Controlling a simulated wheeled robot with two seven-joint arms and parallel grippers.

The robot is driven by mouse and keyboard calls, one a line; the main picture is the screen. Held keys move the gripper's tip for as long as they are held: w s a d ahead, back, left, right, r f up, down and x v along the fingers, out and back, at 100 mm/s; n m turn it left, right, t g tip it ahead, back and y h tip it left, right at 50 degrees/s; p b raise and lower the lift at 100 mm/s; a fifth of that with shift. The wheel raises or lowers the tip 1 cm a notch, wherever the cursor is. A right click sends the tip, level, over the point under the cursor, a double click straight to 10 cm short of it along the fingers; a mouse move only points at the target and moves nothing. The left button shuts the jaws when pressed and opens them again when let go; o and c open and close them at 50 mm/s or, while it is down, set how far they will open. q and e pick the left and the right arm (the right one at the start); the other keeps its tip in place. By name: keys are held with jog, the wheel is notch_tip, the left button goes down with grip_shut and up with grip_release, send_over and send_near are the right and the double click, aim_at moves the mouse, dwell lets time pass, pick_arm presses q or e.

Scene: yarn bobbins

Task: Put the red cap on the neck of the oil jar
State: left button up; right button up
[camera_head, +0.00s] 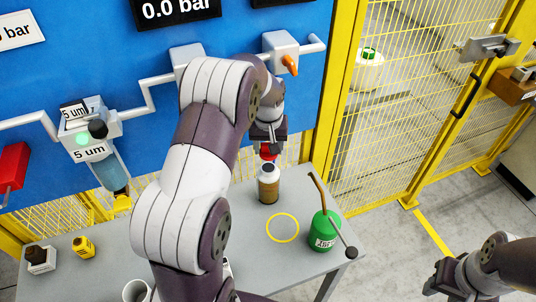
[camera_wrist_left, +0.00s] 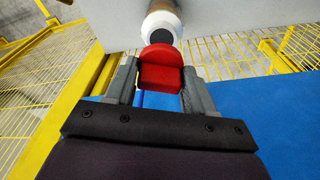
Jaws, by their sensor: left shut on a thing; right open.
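The oil jar (camera_head: 268,185) stands upright on the grey table, with brown contents and a white shoulder and neck. In the left wrist view the jar (camera_wrist_left: 161,22) shows a dark round opening in its neck. My left gripper (camera_head: 268,146) is shut on the red cap (camera_head: 268,153), which is right above the jar. The cap (camera_wrist_left: 160,68) sits between both fingers in the left wrist view, close to the jar's neck. I cannot tell whether cap and neck touch. My right gripper (camera_head: 440,282) is open and empty at the lower right, away from the table.
A green oil can (camera_head: 324,232) with a long spout and a yellow ring (camera_head: 283,228) are right of the jar. A small yellow bottle (camera_head: 84,247) and a white-based block (camera_head: 40,260) stand at the table's left. A blue panel (camera_head: 130,55) with pipes rises behind.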

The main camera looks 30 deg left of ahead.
aim_at(268, 166)
pick_arm(q)
jog(key=shift+s+d+f, duration=0.1)
jog(key=shift+s+f, duration=0.1)
jog(key=shift+f, duration=0.25)
jog(key=shift+s+d+f, duration=0.1)
jog(key=shift+s+f, duration=0.05)
jog(key=shift+f, duration=0.3)
jog(key=f+p, duration=0.1)
jog(key=f, duration=0.1)
jog(key=w+f, duration=0.1)
jog(key=f, duration=0.1)
jog(key=shift+a+p, duration=0.2)
jog(key=shift+p, duration=0.2)
jog(key=shift+w+a+f, duration=0.15)
jog(key=shift+a+f, duration=0.05)
jog(key=shift+f, duration=0.35)
jog(key=o, duration=1)
jog(key=shift+r, duration=0.1)
